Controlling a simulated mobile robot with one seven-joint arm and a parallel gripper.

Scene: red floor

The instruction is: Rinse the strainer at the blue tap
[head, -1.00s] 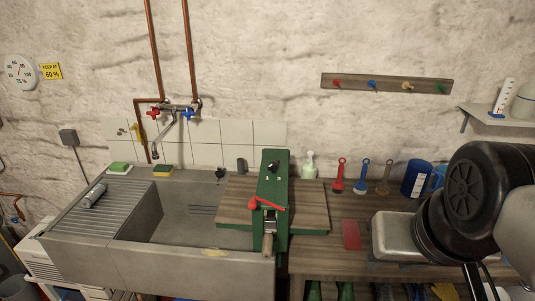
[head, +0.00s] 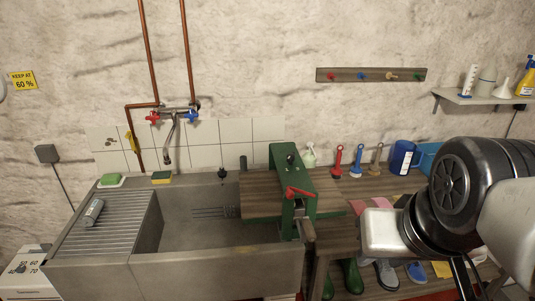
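The tap (head: 178,110) is on the wall above the sink, with a red handle on the left, a blue handle (head: 191,115) on the right and one spout (head: 169,150) hanging down. The grey sink (head: 215,234) is below it, with a ribbed drainboard at left. I cannot make out a strainer for certain. A red-handled tool (head: 338,160), a blue-handled one (head: 357,162) and a brown one (head: 376,158) stand along the wall; their kind is unclear. My gripper (head: 382,232) shows as a pale metal block beside my dark arm at lower right; its fingers are hidden.
A green press with a red lever (head: 284,195) stands on a wooden board over the sink's right end. A grey cylinder (head: 94,211) lies on the drainboard. A shelf (head: 480,97) holds a white funnel (head: 503,87) and bottles. The sink's middle is open.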

